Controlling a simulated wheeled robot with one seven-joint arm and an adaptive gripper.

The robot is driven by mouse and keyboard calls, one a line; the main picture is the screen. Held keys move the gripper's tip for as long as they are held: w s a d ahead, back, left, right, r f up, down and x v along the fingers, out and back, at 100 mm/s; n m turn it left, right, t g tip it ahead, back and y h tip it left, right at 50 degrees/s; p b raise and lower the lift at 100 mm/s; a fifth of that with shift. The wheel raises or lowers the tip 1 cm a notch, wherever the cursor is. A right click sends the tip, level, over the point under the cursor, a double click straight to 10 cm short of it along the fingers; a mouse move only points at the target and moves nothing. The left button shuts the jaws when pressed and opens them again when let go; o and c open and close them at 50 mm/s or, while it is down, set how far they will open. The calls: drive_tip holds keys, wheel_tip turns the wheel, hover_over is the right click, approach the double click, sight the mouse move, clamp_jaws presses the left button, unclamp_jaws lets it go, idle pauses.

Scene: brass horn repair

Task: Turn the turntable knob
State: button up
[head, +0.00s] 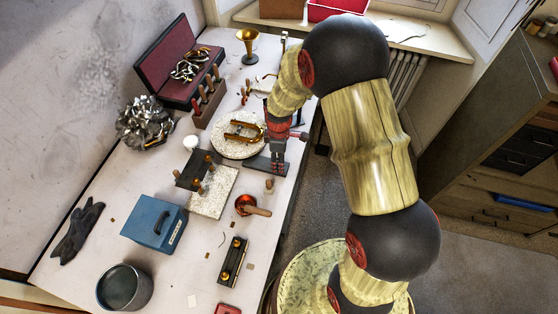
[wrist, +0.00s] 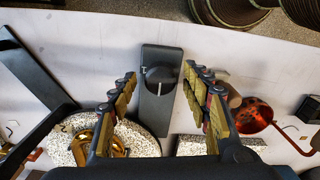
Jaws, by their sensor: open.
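The turntable (head: 226,149) is a round speckled disc with a brass part (head: 243,131) on it. In the wrist view its disc (wrist: 145,146) shows at lower left, partly hidden by my gripper. A dark, narrow base plate (wrist: 153,120) carries the dark round knob (wrist: 162,74), which has a white pointer line. My gripper (wrist: 160,79) is open, with its fingers on either side of the knob and gaps showing on both sides. In the head view my gripper (head: 278,167) is over the plate and hides the knob. I cannot tell its height above the knob.
A red perforated bowl (wrist: 254,114) and a wooden handle (wrist: 231,98) stand right of my gripper in the wrist view. A speckled slab (head: 207,207), a tool rack (head: 205,113) and a blue box (head: 150,224) stand on the bench. The bench edge is close by.

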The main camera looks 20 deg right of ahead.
drive_tip(key=shift+f, duration=0.1)
drive_tip(key=shift+c, duration=0.9)
drive_tip(key=c, duration=1)
drive_tip(key=shift+m, duration=0.3)
drive_tip(key=m, duration=0.3)
drive_tip(key=shift+m+p, duration=0.3)
drive_tip(key=shift+p, duration=0.1)
drive_tip(key=m, duration=0.4)
drive_tip(key=shift+m+p, duration=0.3)
drive_tip(key=m, duration=0.4)
drive_tip(key=shift+m+p, duration=0.4)
drive_tip(key=shift+m, duration=2.1)
